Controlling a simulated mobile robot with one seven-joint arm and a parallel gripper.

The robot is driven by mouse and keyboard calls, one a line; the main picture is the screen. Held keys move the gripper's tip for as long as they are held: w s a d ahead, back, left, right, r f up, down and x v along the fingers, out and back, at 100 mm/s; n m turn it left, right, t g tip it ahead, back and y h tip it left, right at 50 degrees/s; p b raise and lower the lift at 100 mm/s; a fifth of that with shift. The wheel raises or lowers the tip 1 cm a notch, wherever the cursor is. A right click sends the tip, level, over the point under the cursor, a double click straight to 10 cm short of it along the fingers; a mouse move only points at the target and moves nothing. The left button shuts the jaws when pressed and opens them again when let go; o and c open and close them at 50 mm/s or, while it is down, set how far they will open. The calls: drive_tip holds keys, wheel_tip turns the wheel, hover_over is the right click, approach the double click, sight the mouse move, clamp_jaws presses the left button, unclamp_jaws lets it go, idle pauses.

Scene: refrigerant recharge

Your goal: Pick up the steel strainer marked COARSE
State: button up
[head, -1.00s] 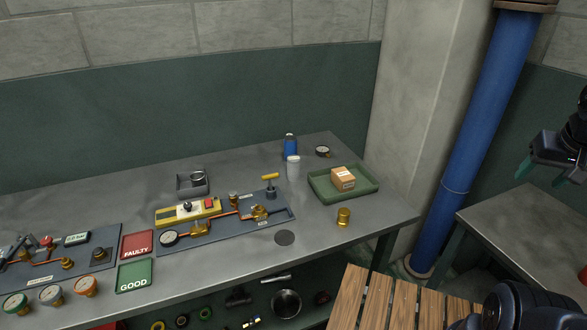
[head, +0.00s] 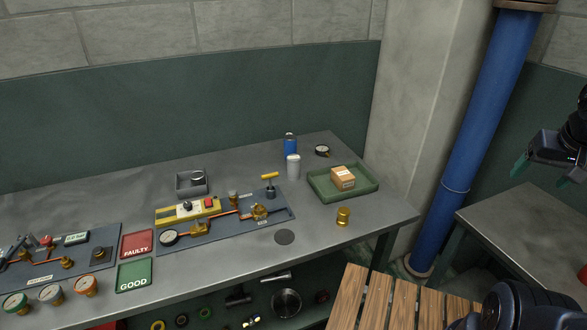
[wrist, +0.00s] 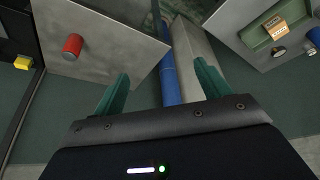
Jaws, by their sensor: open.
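I can read no COARSE marking in either view, so I cannot tell for sure which thing is the strainer. A small silvery round piece (head: 198,176) sits in a small grey tray (head: 181,192) toward the back of the bench. Another small silvery cylinder (head: 233,197) stands on the dark board. My gripper (head: 520,168) is at the right edge of the head view, far from both pieces. In the wrist view its green fingers (wrist: 162,78) are spread apart with nothing between them.
A blue pipe (head: 470,150) stands between bench and right table (head: 520,225). The wrist view shows a red can (wrist: 73,46).

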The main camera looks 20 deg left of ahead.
drive_tip(key=w+a+r+n+g, duration=0.1)
drive_tip(key=w+a+r+n, duration=0.15)
drive_tip(key=w+a, duration=0.7)
drive_tip(key=w+a+r+n+g, duration=0.15)
drive_tip(key=w+a+n, duration=0.25)
drive_tip(key=w+a, duration=0.6)
drive_tip(key=n+g, duration=0.2)
drive_tip(key=n, duration=0.8)
hover_over(294, 157)
drive_tip(key=shift+m, duration=0.25)
wheel_tip(294, 157, down, 24)
drive_tip(key=shift+s+r, duration=0.1)
drive_tip(key=shift+r, duration=0.1)
drive_tip(key=shift+a+f, duration=0.1)
drive_tip(key=shift+f, duration=0.35)
wheel_tip(294, 157, down, 10)
drive_tip(key=c, duration=1.2)
